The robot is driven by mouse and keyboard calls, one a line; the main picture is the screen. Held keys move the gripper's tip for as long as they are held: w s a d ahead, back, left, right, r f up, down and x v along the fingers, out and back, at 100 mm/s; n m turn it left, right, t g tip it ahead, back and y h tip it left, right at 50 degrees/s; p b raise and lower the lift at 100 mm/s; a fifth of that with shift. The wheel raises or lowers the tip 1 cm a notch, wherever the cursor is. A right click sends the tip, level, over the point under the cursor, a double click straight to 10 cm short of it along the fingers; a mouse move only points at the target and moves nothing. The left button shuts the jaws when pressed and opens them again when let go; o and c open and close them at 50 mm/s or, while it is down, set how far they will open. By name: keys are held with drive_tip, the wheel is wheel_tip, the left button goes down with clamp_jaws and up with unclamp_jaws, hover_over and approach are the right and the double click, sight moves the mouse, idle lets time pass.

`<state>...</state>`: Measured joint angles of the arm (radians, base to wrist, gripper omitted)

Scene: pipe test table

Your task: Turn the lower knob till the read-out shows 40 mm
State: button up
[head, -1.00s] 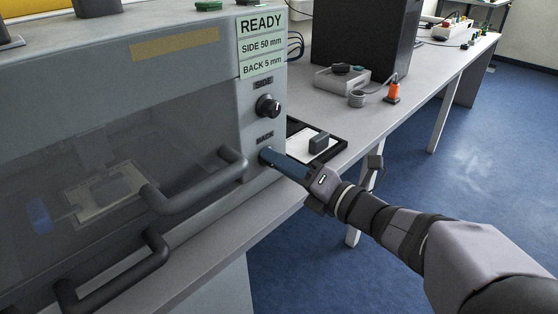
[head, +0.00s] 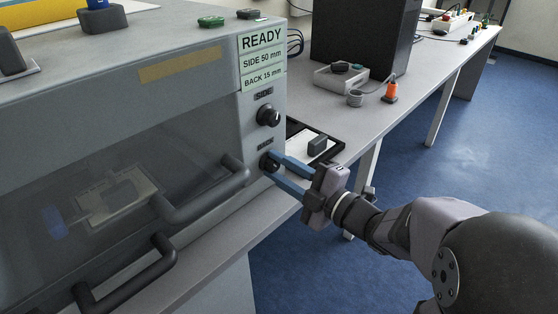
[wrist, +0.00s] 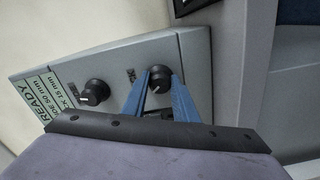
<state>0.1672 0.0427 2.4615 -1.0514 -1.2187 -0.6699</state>
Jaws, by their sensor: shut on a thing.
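The lower knob (head: 268,162), black and labelled BACK, sits on the grey machine's right panel. My gripper (head: 272,164) is at it, its blue fingers closed on the knob from both sides. In the wrist view, the lower knob (wrist: 159,80) shows between the two blue fingertips, its white mark visible. The upper knob (head: 269,116), labelled SIDE, is untouched above; it also shows in the wrist view (wrist: 95,92). The read-out (head: 263,60) shows READY, SIDE 50 mm, BACK 15 mm.
Dark handles (head: 205,190) stick out from the machine's front, left of my gripper. A black tray (head: 330,154) with a dark block lies on the table behind the knobs. A grey box (head: 341,77) and an orange object (head: 391,91) stand farther back.

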drive_tip(key=m+p, duration=0.3)
drive_tip(key=m, duration=0.1)
drive_tip(key=shift+r+m, duration=0.1)
drive_tip(key=shift+m, duration=0.2)
drive_tip(key=m+p, duration=0.3)
drive_tip(key=shift+m, duration=0.3)
drive_tip(key=m+p, duration=0.5)
drive_tip(key=m, duration=0.2)
drive_tip(key=m+p, duration=0.3)
drive_tip(key=m, duration=0.1)
drive_tip(key=shift+s, duration=0.1)
drive_tip(key=m+p, duration=0.3)
drive_tip(key=shift+m, duration=0.3)
drive_tip(key=m+p, duration=0.4)
drive_tip(key=m, duration=0.1)
drive_tip(key=shift+a, duration=0.1)
